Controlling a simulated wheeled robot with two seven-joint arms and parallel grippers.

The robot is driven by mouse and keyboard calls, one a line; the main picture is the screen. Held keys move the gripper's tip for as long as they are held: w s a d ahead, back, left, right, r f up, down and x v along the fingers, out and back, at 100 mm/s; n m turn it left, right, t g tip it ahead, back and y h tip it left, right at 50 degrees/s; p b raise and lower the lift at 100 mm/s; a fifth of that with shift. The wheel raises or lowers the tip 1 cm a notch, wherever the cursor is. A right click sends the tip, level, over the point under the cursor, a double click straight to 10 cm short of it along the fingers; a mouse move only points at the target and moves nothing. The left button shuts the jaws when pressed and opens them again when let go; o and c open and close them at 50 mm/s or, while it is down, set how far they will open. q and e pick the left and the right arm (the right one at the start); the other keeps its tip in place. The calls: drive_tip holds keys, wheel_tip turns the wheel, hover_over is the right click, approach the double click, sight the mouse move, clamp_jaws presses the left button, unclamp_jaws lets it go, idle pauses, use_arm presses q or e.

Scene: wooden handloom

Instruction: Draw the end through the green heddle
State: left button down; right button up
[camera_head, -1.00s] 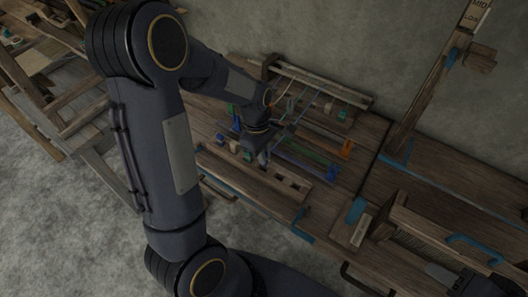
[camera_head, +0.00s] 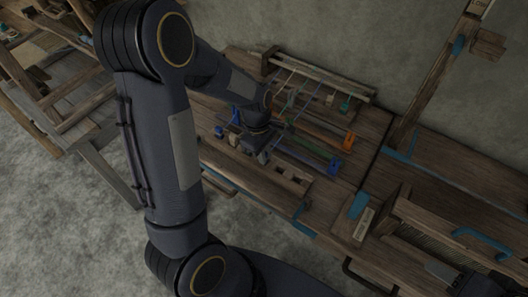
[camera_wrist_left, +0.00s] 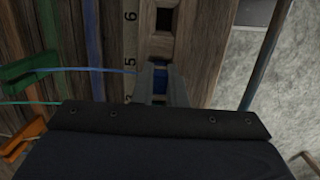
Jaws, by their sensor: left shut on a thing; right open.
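The green heddle's bar (camera_head: 312,146) lies on the loom bench in the head view, between an orange-ended bar and a blue-ended bar. Its green end block shows at left in the wrist view (camera_wrist_left: 30,74). My left gripper (camera_wrist_left: 163,88) is shut, with something blue between its fingers. A thin blue thread (camera_wrist_left: 100,70) runs from beside the green block to the fingers. In the head view my left gripper (camera_head: 262,152) is low over the bars, its tips small and partly hidden. My right gripper (camera_head: 485,284) shows only partly at the lower right corner.
An orange end block (camera_head: 348,141) and a blue end block (camera_head: 334,166) stand close to the green bar. A slotted wooden bar (camera_head: 290,178) lies in front. A numbered ruler (camera_wrist_left: 131,45) runs beside my left fingers. A wooden rack (camera_head: 320,78) stands behind.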

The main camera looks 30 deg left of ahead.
use_arm(q)
drive_tip(key=c, duration=1.4)
unclamp_jaws()
drive_tip(key=shift+r, duration=0.15)
drive_tip(key=r, duration=0.5)
drive_tip(key=a+r, duration=0.1)
drive_tip(key=r, duration=0.1)
drive_tip(key=shift+a+r, duration=0.1)
drive_tip(key=shift+r, duration=0.15)
